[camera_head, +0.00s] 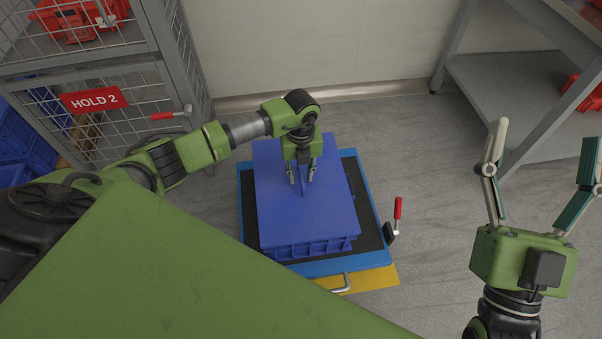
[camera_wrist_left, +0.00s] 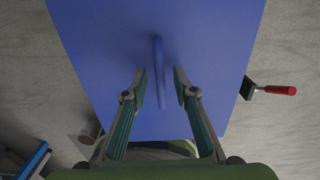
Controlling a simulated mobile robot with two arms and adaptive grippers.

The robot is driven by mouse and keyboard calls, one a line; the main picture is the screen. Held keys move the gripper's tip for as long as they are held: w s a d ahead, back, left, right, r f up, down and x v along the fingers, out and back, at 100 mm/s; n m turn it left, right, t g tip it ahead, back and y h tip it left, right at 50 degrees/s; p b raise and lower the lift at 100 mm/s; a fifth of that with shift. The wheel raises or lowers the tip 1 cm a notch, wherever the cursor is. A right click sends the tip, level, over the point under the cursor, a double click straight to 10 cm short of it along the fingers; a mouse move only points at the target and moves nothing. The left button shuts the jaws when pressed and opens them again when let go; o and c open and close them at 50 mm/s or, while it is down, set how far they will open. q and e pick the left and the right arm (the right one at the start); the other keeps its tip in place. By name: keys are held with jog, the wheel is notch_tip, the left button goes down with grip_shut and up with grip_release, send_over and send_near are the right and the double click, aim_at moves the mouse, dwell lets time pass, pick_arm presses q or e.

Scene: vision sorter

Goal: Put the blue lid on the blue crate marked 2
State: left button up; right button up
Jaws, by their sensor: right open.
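The blue lid (camera_head: 325,208) is a flat panel with a thin upright handle (camera_head: 303,185). It covers the top of the blue crate (camera_head: 310,247), whose ribbed front wall shows below it; I cannot tell whether it is fully seated. No number is visible on the crate. My left gripper (camera_head: 301,180) points down over the lid. In the left wrist view the handle (camera_wrist_left: 159,75) stands between its fingers (camera_wrist_left: 159,74), with a gap on both sides. My right gripper (camera_head: 543,140) is open and empty, off to the right over the floor.
The crate stands on a blue platform (camera_head: 375,200) with a black mat and yellow base. A red-handled clamp (camera_head: 398,210) is at its right. A wire cage with a HOLD 2 sign (camera_head: 94,100) is on the left, a grey shelf (camera_head: 510,85) at upper right. Floor between is clear.

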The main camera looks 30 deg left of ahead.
aim_at(301, 174)
pick_arm(q)
notch_tip(301, 174, up, 12)
dwell(0.4)
jog(key=shift+f, duration=0.2)
